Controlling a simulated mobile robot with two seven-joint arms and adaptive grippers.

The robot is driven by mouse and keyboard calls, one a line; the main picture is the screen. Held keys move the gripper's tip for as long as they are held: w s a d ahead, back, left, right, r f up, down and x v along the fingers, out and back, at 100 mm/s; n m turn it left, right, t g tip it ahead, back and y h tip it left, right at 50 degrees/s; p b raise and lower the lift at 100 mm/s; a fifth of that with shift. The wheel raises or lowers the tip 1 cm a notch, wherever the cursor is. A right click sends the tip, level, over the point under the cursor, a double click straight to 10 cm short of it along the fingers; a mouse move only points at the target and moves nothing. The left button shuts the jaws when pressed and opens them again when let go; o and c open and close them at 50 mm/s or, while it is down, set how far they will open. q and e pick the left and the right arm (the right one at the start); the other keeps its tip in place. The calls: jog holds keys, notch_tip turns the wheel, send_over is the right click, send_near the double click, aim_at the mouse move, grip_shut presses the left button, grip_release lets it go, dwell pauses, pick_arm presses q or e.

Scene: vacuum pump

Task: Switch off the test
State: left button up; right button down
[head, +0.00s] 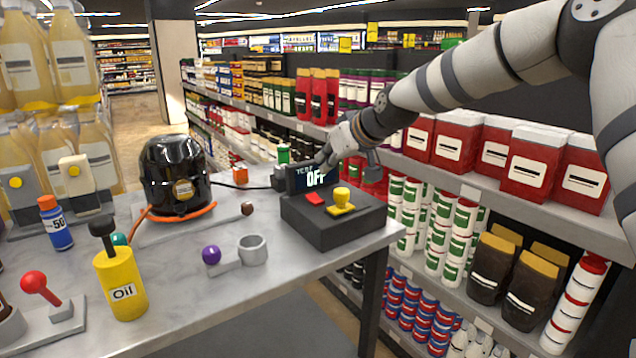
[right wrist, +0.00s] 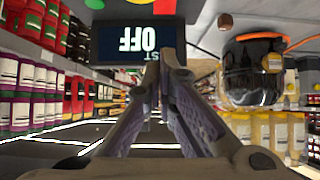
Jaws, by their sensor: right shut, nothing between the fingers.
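The dark test box (head: 333,218) stands at the right end of the grey table. Its small display (head: 313,177) reads "TEST OFF". A red button (head: 315,199) and a yellow knob on a yellow base (head: 341,201) sit on its top. My right gripper (head: 322,163) is shut and empty, just behind and above the display. In the right wrist view the fingers (right wrist: 163,62) point at the display (right wrist: 138,40), which appears upside down. I cannot tell whether the fingertips touch the box. The left gripper is not in view.
A black vacuum pump (head: 174,176) with an orange base stands on the table (head: 200,285). A yellow oil bottle (head: 121,284), a blue bottle (head: 56,224), a red-balled lever (head: 40,287) and a purple ball with a grey cup (head: 252,249) stand nearby. Stocked shelves (head: 480,170) lie right.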

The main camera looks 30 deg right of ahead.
aim_at(318, 198)
jog(key=w+f, duration=0.2)
jog(key=f, duration=0.1)
jog(key=w+f, duration=0.1)
jog(key=f, duration=0.1)
jog(key=shift+w+a+f+b, duration=0.1)
jog(key=shift+w+f+b, duration=0.05)
jog(key=shift+w+b, duration=0.15)
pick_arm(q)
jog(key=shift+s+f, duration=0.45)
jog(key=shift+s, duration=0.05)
pick_arm(e)
jog(key=shift+f, duration=0.5)
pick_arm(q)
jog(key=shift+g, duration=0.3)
